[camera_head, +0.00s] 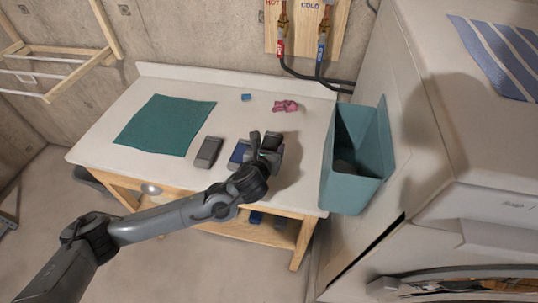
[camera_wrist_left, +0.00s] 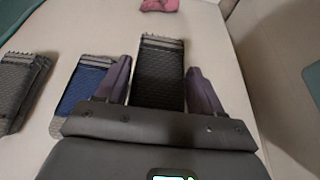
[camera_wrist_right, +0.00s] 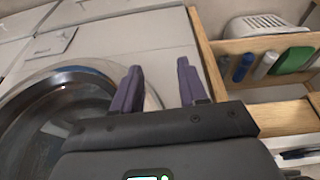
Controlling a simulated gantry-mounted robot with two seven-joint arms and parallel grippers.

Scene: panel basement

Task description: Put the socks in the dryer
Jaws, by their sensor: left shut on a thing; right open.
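My left gripper (camera_head: 265,143) is over the right part of the white table. It is shut on a dark folded sock (camera_wrist_left: 160,75), which sits between the fingers (camera_wrist_left: 158,92) in the left wrist view. A blue folded sock (camera_head: 239,151) lies just left of the gripper. A grey folded sock (camera_head: 208,152) lies further left. A white machine (camera_head: 470,150), seemingly the dryer, stands at the right; part of its round door (camera_head: 460,280) shows at the bottom. My right gripper (camera_wrist_right: 155,90) is open and empty, near a round dark-glass door (camera_wrist_right: 70,105); it is outside the head view.
A teal bin (camera_head: 350,190) hangs on the machine's side, right of the table (camera_head: 130,95). A green cloth (camera_head: 165,124), a pink crumpled cloth (camera_head: 285,106) and a small blue block (camera_head: 246,97) lie on the table. A wooden shelf (camera_wrist_right: 265,43) holds bottles at right.

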